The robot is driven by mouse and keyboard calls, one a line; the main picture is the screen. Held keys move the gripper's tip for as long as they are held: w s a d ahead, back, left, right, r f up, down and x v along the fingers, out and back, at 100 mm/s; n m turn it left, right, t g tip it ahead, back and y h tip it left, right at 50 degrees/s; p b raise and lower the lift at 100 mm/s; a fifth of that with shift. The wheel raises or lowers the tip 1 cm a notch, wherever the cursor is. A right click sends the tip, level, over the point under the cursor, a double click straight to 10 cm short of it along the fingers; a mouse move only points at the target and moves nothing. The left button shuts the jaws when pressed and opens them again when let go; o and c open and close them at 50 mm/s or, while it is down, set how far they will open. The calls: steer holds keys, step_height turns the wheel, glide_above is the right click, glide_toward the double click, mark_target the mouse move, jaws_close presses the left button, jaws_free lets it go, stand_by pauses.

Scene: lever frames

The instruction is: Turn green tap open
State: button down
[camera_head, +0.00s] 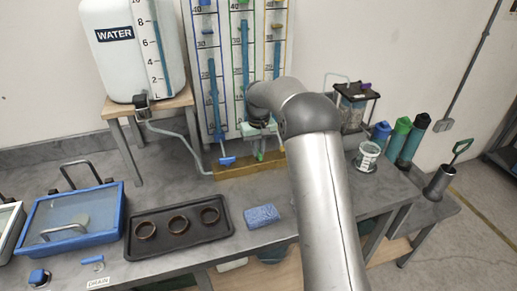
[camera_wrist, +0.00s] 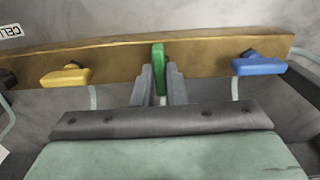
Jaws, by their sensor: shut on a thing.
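My gripper (camera_wrist: 160,88) is shut on the green handle, with one grey finger on each side. In the head view the green tap (camera_head: 259,156) shows only in part below my gripper (camera_head: 260,146). The yellow tap is hidden there behind my arm.
Marked gauge tubes (camera_head: 242,60) stand on the wall behind the rail. A white water tank (camera_head: 130,60) on a wooden stand is to the left. A black tray (camera_head: 178,249) with rings and a blue sponge (camera_head: 262,216) lie in front on the bench.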

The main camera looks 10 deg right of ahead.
mark_target(259, 151)
steer(key=c, duration=1.5)
jaws_free()
steer(key=shift+o, duration=0.2)
step_height(259, 151, up, 18)
steer(key=shift+f+b, duration=0.2)
steer(key=shift+b, duration=0.1)
steer(key=s, duration=1.9)
steer(key=s+f, duration=0.5)
steer(key=s, duration=0.6)
steer(key=s+f+m, duration=0.1)
steer(key=s+f, duration=0.5)
steer(key=s, duration=0.5)
steer(key=shift+s+t, duration=0.3)
steer(key=shift+s, duration=0.05)
